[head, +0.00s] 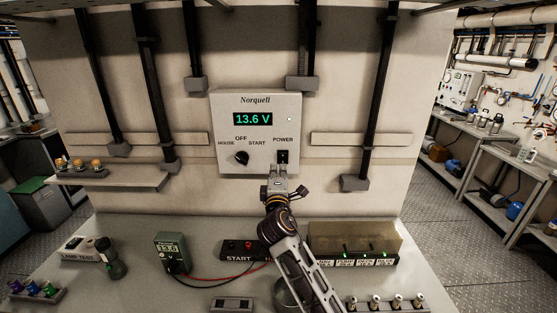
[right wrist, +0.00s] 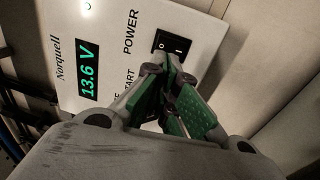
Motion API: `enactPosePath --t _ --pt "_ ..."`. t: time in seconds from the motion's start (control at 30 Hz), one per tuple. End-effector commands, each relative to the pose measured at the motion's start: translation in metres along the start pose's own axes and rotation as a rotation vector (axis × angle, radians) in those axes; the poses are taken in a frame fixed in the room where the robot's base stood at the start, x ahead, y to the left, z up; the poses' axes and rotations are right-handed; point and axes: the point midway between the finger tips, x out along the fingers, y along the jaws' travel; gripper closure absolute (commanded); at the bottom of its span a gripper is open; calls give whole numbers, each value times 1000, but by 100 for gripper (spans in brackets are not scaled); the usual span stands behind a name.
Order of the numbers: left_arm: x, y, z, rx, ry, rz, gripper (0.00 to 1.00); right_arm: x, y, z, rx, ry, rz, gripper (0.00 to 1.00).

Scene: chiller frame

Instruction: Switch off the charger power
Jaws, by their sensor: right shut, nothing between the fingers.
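The charger is a pale wall box (head: 223,110) marked Norquell, with a green display reading 13.6 V and a small lit green lamp. Its black POWER rocker switch (head: 283,157) sits at the lower right of the panel. In the right wrist view the rocker (right wrist: 172,45) shows O and I marks. My right gripper (head: 279,172) is shut and empty, its fingertips just below the switch. In the wrist view the green-padded fingertips (right wrist: 157,66) are at the rocker's lower edge; I cannot tell whether they touch. My left gripper is not in view.
A rotary knob (head: 242,158) is left of the switch. The bench below holds a green meter (head: 171,252), a START box (head: 238,250), a clear-covered block with green lights (head: 355,242) and several small bottles. Black conduits (head: 193,45) run down the wall.

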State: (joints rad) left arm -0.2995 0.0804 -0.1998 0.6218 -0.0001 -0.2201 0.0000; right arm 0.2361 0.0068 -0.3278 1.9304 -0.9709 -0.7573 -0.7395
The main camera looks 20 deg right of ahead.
Motion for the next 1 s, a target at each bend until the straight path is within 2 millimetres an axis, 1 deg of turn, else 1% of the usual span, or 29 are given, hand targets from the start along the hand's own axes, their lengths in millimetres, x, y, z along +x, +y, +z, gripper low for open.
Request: enactPosePath --t 0.03,0.2,0.5,0.7,1.0 --pt "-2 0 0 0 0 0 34 6 1 0 -1 -1 0 100" --pt "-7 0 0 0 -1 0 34 23 1 0 0 0 -1 100" --pt "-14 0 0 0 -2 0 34 48 1 0 0 0 0 100" --pt "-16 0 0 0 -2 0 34 56 0 0 0 0 0 100" --pt "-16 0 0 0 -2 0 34 57 0 0 0 1 0 100"
